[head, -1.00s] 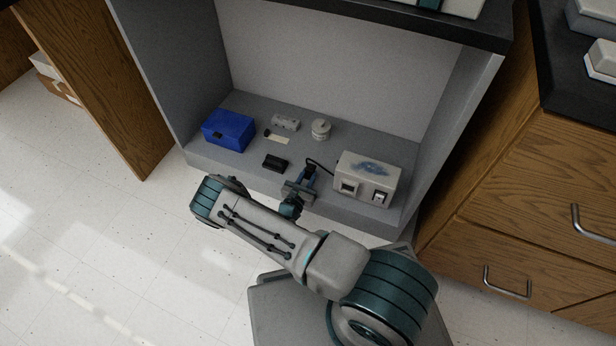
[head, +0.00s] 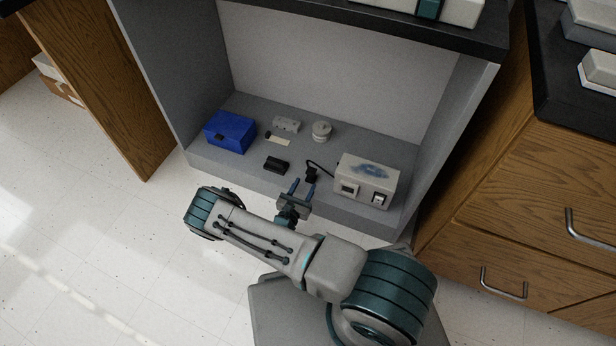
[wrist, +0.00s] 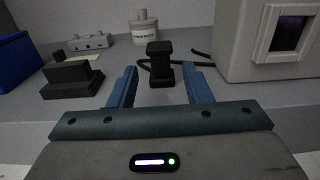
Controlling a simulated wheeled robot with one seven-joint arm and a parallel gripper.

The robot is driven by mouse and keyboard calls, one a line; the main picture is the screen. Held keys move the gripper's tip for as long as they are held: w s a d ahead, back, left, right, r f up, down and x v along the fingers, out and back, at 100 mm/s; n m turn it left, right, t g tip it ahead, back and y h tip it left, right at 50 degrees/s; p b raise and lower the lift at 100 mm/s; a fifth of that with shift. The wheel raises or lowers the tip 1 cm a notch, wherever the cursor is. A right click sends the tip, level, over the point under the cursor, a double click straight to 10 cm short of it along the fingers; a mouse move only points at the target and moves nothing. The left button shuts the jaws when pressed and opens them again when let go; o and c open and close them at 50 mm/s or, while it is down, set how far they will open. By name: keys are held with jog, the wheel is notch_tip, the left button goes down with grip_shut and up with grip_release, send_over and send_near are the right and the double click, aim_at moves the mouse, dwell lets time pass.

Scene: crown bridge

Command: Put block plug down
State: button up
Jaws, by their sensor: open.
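The block plug (head: 311,174) is a small black piece with a cable, standing on the grey cabinet floor (head: 232,168) just left of the beige box. In the wrist view the plug (wrist: 159,66) stands upright, wider at top and bottom, with its black cable running behind it to the right. My gripper (head: 301,187) is open and empty, in front of the plug. In the wrist view its two blue fingers (wrist: 161,84) are spread to either side, with the plug beyond their tips and apart from them.
The beige box (head: 367,179) with a blue smudge stands right of the plug. A black block (head: 276,165) lies to the left, with a blue box (head: 229,131) farther left. A white jar (head: 321,131) and a grey connector piece (head: 286,123) stand behind. Cabinet walls enclose both sides.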

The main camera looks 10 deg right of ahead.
jog(key=p+v, duration=0.2)
jog(key=v, duration=0.5)
jog(key=s+d+r+m+g+h, duration=0.1)
jog(key=d+r+m+g, duration=0.2)
jog(key=r+m+g, duration=0.8)
jog(key=s+d+r+m+g+h, duration=0.1)
jog(key=d+r+m+g, duration=0.4)
jog(key=r, duration=1)
jog(key=s+r+m+t+y, duration=0.1)
jog(key=s+r+m+y, duration=0.5)
jog(key=s+r, duration=0.2)
jog(key=s+a+r+m+t+y, duration=0.1)
jog(key=s+r+m+y, duration=0.5)
jog(key=r, duration=0.7)
jog(key=shift+s+a+r+m+t+y, duration=0.15)
jog(key=shift+s+a+m+t+y, duration=0.2)
jog(key=shift+s, duration=0.65)
